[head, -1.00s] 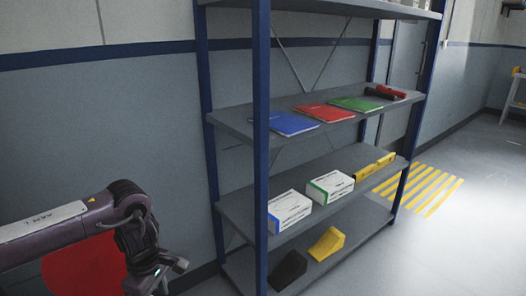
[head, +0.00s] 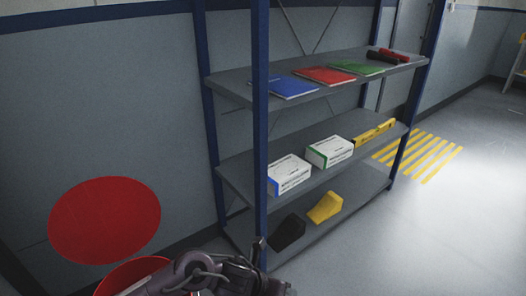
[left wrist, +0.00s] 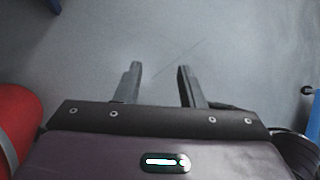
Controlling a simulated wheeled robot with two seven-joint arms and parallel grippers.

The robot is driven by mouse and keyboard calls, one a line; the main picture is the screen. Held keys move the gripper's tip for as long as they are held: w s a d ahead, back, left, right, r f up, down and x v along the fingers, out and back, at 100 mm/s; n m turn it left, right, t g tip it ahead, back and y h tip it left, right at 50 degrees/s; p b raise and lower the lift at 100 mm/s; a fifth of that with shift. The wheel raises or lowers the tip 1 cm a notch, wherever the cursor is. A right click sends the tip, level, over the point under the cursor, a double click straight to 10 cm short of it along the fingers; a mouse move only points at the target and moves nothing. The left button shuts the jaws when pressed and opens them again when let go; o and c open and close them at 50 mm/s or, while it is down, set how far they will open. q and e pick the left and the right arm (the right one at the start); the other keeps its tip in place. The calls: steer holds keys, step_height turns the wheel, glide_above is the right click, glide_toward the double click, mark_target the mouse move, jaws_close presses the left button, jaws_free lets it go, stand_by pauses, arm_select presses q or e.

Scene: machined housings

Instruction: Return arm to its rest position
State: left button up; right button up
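My left arm comes in at the bottom of the head view, low in front of the shelf's left post. In the left wrist view my left gripper (left wrist: 158,85) has its two fingers apart with nothing between them. Bare grey floor or wall lies beyond the fingertips. My right gripper shows in neither view.
A blue-posted shelf (head: 262,150) stands ahead, holding blue, red and green folders (head: 325,75), two white boxes (head: 329,152), a yellow level (head: 374,133) and black and yellow wedges (head: 325,207).

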arm_select(q)
steer(key=s+a+f+m+g+y, duration=0.1)
steer(key=s+a+f+m+y, duration=0.1)
steer(key=s+a+f+m, duration=0.65)
steer(key=s+a+f+m+g+y, duration=0.15)
steer(key=s+a+m, duration=0.35)
steer(key=m, duration=0.9)
steer(key=s+a+f+m+y, duration=0.3)
steer(key=s+a+f+m, duration=0.25)
steer(key=a+m, duration=0.4)
steer(key=s+a+f+p, duration=0.2)
steer(key=s+f+p, duration=0.4)
steer(key=s+p, duration=0.2)
steer(key=s+a+f+m+p, duration=0.1)
steer(key=s+a+f+p, duration=0.1)
steer(key=s+f+p, duration=0.4)
steer(key=s+p, duration=0.3)
steer(key=shift+s+a, duration=0.2)
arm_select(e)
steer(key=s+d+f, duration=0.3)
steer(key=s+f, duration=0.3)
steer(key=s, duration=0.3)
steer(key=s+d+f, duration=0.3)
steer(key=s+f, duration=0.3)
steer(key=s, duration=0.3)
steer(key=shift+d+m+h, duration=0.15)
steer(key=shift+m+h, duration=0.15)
